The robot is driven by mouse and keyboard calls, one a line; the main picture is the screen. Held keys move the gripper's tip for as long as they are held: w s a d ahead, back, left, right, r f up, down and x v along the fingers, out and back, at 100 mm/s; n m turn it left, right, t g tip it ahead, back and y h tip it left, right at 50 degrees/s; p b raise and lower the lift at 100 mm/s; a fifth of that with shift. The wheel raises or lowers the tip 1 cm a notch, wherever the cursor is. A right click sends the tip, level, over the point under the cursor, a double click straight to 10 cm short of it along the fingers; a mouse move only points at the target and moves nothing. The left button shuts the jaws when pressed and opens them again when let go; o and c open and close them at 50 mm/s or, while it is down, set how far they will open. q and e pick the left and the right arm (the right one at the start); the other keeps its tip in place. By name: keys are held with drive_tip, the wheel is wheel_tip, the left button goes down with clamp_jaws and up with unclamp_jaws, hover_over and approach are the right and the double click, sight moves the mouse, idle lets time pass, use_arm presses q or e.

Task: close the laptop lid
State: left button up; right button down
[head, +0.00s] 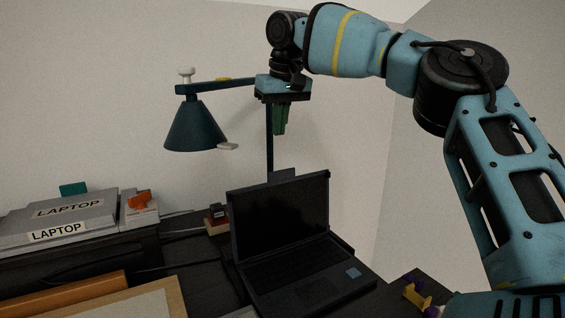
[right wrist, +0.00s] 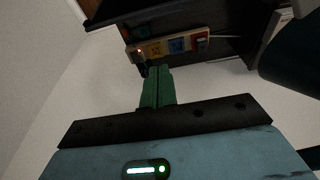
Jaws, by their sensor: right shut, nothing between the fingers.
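A black laptop (head: 285,262) stands open on the dark desk in the middle of the head view. Its lid (head: 280,216) is raised, with the dark screen facing me. My right gripper (head: 280,131) has green fingers pointing down. In the picture it is above the laptop lid, apart from it, and the lid's top edge is clear. In the right wrist view its green fingers (right wrist: 157,88) are together with nothing between them. My left gripper is not in view.
A dark lamp (head: 195,126) hangs left of my right gripper. Boxes labelled LAPTOP (head: 70,218) are stacked at left, with an orange item (head: 139,200) beside them. A yellow and purple object (head: 416,293) lies right of the laptop. The right wrist view shows a power strip (right wrist: 168,46).

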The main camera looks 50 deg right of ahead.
wheel_tip(320, 180, down, 9)
drive_tip(key=s+p, duration=0.1)
drive_tip(key=p, duration=0.1)
drive_tip(key=shift+s+a+r, duration=0.2)
drive_tip(key=shift+s, duration=0.2)
drive_tip(key=shift+d, duration=0.1)
idle(0.6)
